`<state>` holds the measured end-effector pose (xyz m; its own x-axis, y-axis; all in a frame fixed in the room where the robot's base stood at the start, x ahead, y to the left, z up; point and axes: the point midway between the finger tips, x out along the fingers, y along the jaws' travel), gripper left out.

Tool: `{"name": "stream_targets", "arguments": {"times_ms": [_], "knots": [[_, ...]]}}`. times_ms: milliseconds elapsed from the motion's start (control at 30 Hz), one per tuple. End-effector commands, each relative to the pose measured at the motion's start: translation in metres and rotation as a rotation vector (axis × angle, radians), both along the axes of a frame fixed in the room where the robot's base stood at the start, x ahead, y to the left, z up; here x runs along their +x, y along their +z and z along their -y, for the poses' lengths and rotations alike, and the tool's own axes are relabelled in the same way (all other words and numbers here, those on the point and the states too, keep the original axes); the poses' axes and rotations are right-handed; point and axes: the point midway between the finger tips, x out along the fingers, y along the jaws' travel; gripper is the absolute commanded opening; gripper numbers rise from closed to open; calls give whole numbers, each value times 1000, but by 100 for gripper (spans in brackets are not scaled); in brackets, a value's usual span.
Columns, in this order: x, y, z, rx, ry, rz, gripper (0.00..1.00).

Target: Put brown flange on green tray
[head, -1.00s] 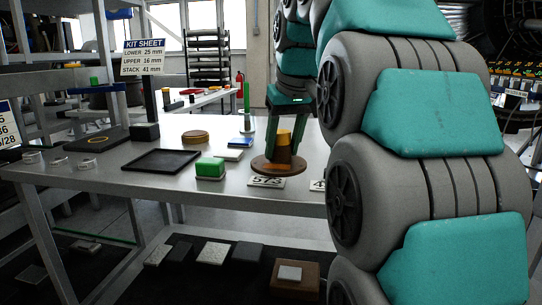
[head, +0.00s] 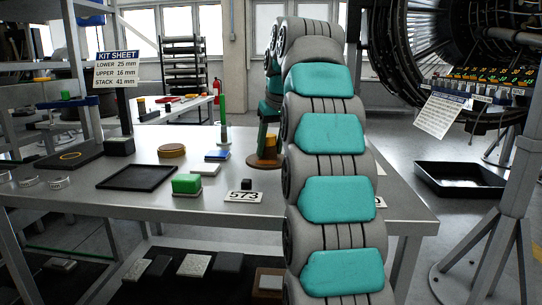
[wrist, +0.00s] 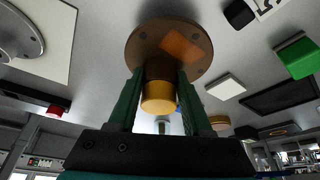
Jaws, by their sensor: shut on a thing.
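The brown flange is a flat round disc (head: 259,161) with a narrower hub and a yellow-orange end. In the wrist view the disc (wrist: 150,45) is at the top centre. My gripper (wrist: 157,88) is shut on the hub, one dark green finger on each side. In the head view my gripper (head: 268,135) is partly hidden by my arm. I cannot tell how far the disc is above the table. I see no clearly green tray.
The metal table (head: 105,196) holds a flat black tray (head: 137,177), a green block (head: 186,183), a small black cube (head: 246,184) by a 573 label and a round tan disc (head: 172,150). A black tray (head: 460,180) lies on the floor at right, beside a stand.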

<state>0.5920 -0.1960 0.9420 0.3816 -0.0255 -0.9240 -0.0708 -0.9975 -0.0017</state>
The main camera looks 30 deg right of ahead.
Motion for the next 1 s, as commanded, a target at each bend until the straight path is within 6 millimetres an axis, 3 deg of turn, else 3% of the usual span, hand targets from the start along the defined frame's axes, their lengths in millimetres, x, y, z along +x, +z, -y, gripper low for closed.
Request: {"name": "stream_targets", "arguments": {"times_ms": [267, 700, 1000], "knots": [[8, -1, 6, -1, 0, 3, 0], [7, -31, 5, 0, 1, -1, 0], [8, -36, 6, -1, 1, 2, 0]]}}
